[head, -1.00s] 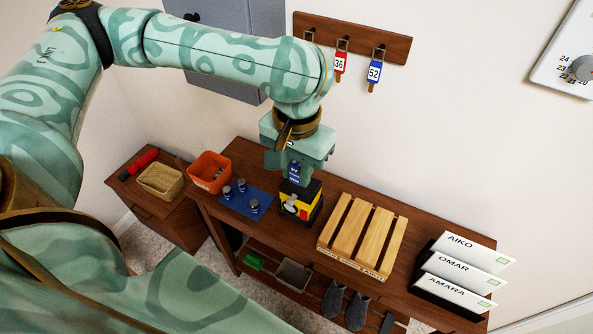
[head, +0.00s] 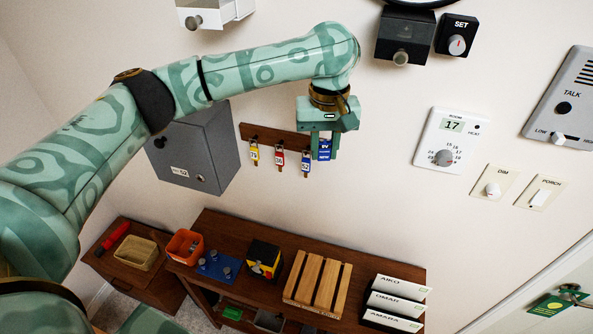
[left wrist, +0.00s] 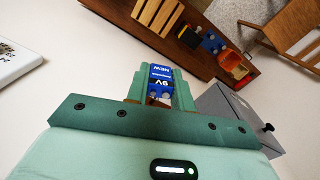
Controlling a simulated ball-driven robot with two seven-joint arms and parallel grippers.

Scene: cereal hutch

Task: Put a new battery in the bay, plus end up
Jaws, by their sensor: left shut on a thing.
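My left gripper (head: 324,150) points down from the raised arm, in front of the wall near the key rack. It is shut on a blue 9V battery (head: 325,149). In the left wrist view, the battery (left wrist: 161,76) sits between the two fingers and is marked 9V and NEW. No open battery bay is clearly seen. A dark box with a round knob (head: 403,38) is on the wall, up and right of the gripper, below a round black-rimmed thing (head: 412,3). My right gripper is not in view.
A key rack (head: 275,137) with several tags is behind the gripper. A grey cabinet (head: 195,150) is to its left. A SET dial (head: 456,36) and thermostat (head: 447,140) are to the right. The bench below holds a black-and-yellow box (head: 264,260), slatted crate (head: 317,283) and orange bin (head: 185,246).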

